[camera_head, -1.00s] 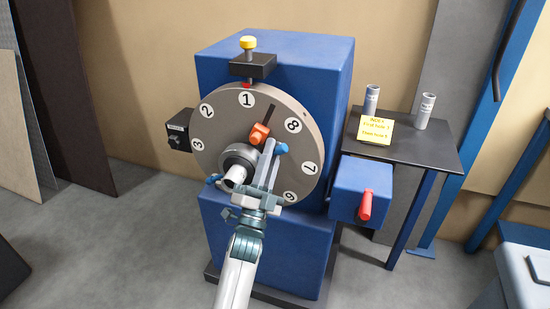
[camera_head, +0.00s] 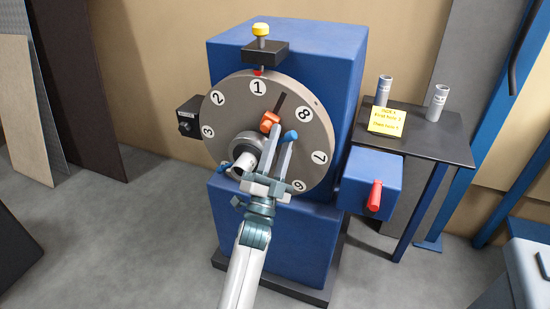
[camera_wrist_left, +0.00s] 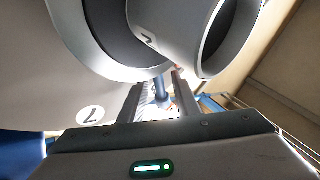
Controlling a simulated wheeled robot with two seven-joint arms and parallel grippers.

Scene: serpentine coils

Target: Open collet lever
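A large grey numbered dial (camera_head: 228,126) stands upright on a blue machine (camera_head: 340,75). A silver collet hub (camera_head: 246,147) sticks out low on its face. Blue-tipped parts show on both sides of the hub: a small blue piece (camera_head: 226,166) at left and a blue knob (camera_head: 290,136) at right, perhaps the lever's end. My left gripper (camera_head: 279,140) is in front of the dial, right of the hub, fingers apart near the blue knob. In the left wrist view a blue rod (camera_wrist_left: 161,88) shows between the fingers, with gaps; contact is unclear. My right gripper is not in view.
An orange block (camera_head: 270,122) sits on the dial just above my fingers. A blue box with a red handle (camera_head: 375,195) is at right, below a dark side table (camera_head: 435,146) with two grey cylinders and a yellow note (camera_head: 387,121). Open floor lies at left.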

